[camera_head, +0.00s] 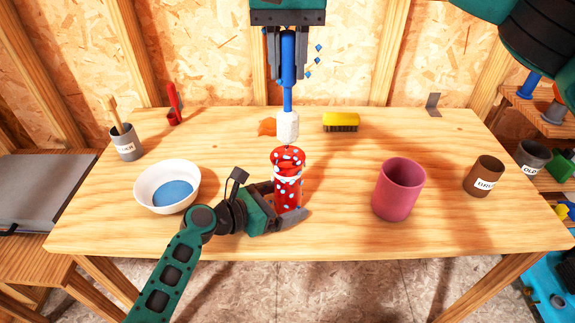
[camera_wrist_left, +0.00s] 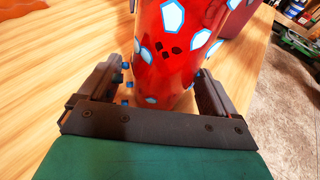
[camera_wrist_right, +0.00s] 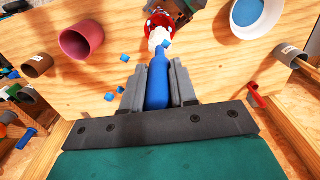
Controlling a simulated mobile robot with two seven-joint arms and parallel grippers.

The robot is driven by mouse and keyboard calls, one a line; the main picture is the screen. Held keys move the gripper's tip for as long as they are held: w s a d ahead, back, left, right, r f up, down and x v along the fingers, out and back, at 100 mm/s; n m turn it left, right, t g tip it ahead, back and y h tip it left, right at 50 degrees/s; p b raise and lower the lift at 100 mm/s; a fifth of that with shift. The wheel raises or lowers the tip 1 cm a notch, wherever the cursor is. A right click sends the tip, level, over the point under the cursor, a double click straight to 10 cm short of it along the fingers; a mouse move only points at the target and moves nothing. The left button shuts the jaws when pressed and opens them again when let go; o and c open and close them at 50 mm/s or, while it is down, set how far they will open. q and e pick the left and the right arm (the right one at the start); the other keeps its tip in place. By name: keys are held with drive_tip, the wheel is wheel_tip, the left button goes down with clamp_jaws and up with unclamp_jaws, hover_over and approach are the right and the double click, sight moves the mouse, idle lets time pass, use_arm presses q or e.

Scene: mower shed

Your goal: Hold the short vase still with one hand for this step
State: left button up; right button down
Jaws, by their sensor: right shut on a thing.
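The short vase (camera_head: 287,185), red with white and blue spots, stands upright in the middle of the table. My left gripper (camera_head: 290,212) is low at the vase, with one finger on each side in the left wrist view (camera_wrist_left: 160,92). Its jaws look open, with small gaps beside the vase; contact is hard to tell. My right gripper (camera_head: 287,70) is shut on the blue handle of a bottle brush (camera_head: 288,95), which points down. Its white head (camera_head: 288,127) is just above the vase mouth. The brush also shows in the right wrist view (camera_wrist_right: 158,80).
A white bowl with blue contents (camera_head: 160,202) stands left of my left gripper. A pink cup (camera_head: 398,190) and brown pot (camera_head: 484,177) stand right. Small blue bits (camera_head: 310,62) are beside my right gripper.

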use_arm(q)
drive_tip(key=shift+o, duration=0.2)
drive_tip(key=v, duration=1.2)
drive_tip(key=shift+r, duration=0.1)
drive_tip(key=shift+s, duration=0.1)
